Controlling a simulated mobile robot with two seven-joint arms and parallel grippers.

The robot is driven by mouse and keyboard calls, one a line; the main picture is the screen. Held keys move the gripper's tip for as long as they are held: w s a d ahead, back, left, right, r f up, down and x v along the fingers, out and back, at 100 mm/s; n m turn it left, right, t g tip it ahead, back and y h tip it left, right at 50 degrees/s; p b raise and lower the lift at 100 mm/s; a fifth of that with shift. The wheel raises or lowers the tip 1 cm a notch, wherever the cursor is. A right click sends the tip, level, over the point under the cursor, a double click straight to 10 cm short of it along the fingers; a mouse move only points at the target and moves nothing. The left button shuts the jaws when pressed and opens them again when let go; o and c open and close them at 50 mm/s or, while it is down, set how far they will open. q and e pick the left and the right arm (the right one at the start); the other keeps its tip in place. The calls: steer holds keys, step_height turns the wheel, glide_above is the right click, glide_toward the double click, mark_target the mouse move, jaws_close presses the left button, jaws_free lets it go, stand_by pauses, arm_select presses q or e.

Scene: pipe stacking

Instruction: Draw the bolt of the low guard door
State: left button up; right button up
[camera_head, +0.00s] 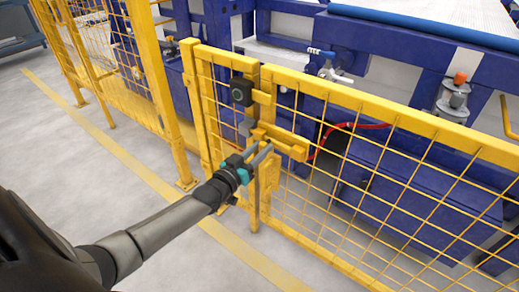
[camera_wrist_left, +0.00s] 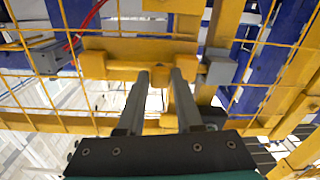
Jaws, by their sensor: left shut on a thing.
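The low guard door (camera_head: 380,112) is a yellow frame with wire mesh, standing beside a yellow post in the head view. Its yellow bolt (camera_head: 286,144) is a horizontal piece near the door's left edge. My left gripper (camera_head: 264,153) reaches it from the front left. In the left wrist view the gripper's two grey fingers (camera_wrist_left: 160,82) are close together in front of the yellow bolt assembly (camera_wrist_left: 120,50), shut on the bolt's handle. The fingers partly hide the grip. A grey block (camera_wrist_left: 217,68) sits right of the bolt there. My right gripper is out of view.
A black box (camera_head: 241,92) is mounted on the gate post above the bolt. Tall yellow mesh fencing (camera_head: 120,75) stands to the left. Blue machinery (camera_head: 400,185) and a red hose (camera_head: 340,127) lie behind the door. The grey floor in front is clear.

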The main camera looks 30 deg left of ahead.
mark_target(285, 148)
arm_select(q)
jaws_close()
stand_by(0.7)
steer(key=shift+d, duration=0.15)
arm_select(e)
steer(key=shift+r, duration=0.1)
arm_select(q)
steer(key=d+p, duration=0.2)
steer(key=d, duration=0.1)
steer(key=shift+s+r, duration=0.15)
steer(key=shift+d+p, duration=0.85)
steer(key=shift+d, duration=0.25)
steer(key=shift+s+d+f, duration=0.1)
steer(key=shift+d+f, duration=0.1)
steer(key=shift+d, duration=0.1)
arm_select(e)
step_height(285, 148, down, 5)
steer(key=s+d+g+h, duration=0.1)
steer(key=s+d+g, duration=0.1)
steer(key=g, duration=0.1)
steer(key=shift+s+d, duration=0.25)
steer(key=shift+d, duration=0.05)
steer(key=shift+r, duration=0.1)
